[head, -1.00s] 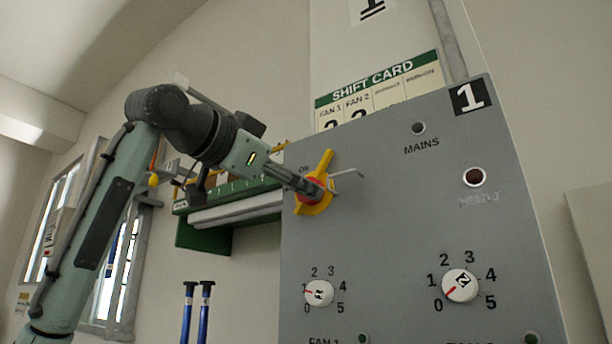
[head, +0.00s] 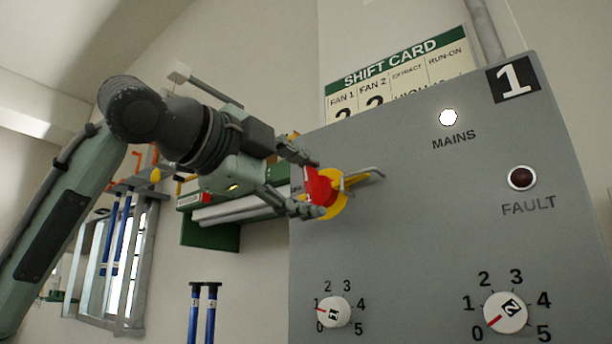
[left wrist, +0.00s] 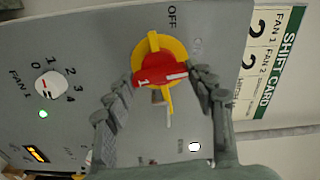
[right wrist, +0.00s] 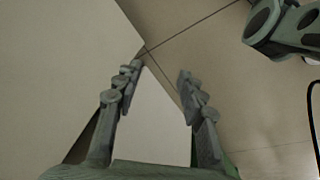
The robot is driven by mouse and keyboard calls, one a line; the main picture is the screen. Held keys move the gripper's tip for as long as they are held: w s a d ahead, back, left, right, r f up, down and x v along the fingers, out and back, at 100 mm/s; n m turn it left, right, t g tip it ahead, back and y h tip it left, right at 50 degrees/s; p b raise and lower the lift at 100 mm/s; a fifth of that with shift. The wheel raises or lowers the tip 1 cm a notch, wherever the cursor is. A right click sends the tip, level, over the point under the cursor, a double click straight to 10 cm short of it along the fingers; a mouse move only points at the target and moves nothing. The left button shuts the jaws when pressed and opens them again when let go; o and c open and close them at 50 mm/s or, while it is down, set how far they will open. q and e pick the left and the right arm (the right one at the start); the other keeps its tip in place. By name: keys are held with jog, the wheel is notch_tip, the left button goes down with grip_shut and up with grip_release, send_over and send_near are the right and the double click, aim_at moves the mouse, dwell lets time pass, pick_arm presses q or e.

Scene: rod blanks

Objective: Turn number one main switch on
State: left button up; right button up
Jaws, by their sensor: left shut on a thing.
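The number one main switch is a red handle (head: 321,186) on a yellow disc (head: 337,207), at the upper left of the grey panel (head: 420,240). My left gripper (head: 316,187) is shut on the red handle, one finger at each end. The left wrist view shows the red handle (left wrist: 152,72) between the fingers, with its white line pointing toward the faint ON mark and away from OFF. The MAINS lamp (head: 448,118) glows white. My right gripper (right wrist: 160,75) is open and empty, away from the panel.
A bent metal hook (head: 372,173) sticks out by the switch. A green shelf (head: 212,235) stands left of the panel.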

pick_arm(q)
jog(key=shift+s+m, duration=0.15)
jog(key=shift+m, duration=0.55)
jog(key=shift+d+f, duration=0.15)
jog(key=shift+f, duration=0.05)
jog(key=o, duration=1.7)
jog(key=shift+s+a+r, duration=0.15)
jog(key=shift+s+a, duration=0.05)
jog(key=shift+s, duration=0.05)
jog(key=shift+w, duration=0.15)
jog(key=v, duration=1.2)
jog(key=shift+w+d, duration=0.1)
